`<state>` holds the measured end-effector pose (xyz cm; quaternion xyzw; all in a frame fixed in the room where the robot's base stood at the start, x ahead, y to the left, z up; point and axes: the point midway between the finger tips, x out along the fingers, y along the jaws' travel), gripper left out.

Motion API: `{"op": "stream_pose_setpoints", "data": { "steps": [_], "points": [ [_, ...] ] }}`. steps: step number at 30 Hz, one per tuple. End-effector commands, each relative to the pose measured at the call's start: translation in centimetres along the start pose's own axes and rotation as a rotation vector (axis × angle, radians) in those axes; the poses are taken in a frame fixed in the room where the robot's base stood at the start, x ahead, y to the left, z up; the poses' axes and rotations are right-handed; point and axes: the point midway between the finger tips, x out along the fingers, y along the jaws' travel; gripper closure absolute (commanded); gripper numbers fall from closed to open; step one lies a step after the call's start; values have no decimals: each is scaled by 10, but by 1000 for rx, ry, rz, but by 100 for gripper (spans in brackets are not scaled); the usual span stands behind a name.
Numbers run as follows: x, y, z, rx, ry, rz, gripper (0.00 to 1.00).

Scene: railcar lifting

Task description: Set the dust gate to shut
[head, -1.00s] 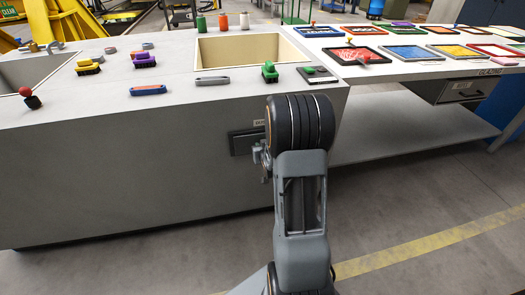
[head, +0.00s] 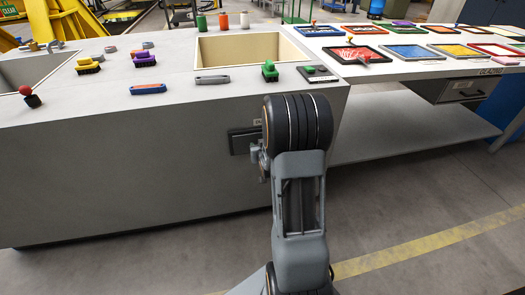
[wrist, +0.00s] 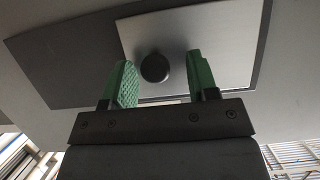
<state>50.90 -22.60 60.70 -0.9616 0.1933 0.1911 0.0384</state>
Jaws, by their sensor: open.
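The dust gate (wrist: 225,45) shows in the wrist view as a light grey plate with a round black knob (wrist: 155,68), lying over the right part of a darker panel (wrist: 70,60). In the head view the gate's dark plate (head: 240,143) is on the front of the grey bench, partly hidden by my arm. My gripper (wrist: 159,62) is open, with one green finger on each side of the knob. Gaps show between the knob and both fingers. In the head view my gripper (head: 259,158) is small beside the gate and mostly hidden behind my wrist.
The grey bench (head: 130,160) carries brushes, a red-knobbed lever (head: 29,97), a green-handled tool (head: 269,71) and a cream basin (head: 245,51). A table with coloured frames (head: 415,52) stands at right. The floor in front of the bench is clear.

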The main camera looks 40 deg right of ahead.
Motion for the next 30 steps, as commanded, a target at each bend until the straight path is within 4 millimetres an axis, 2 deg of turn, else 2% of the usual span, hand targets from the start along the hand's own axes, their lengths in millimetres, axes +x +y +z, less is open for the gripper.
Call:
{"op": "stream_pose_setpoints", "data": {
  "steps": [5, 14, 23, 30],
  "points": [
    [-23, 0, -3, -1, 0, -1, 46],
    [-83, -1, -4, -1, 2, -1, 46],
    [-91, -1, -7, 0, -6, -6, 46],
    [-104, -1, -8, 0, -6, -4, 46]
  ]
}}
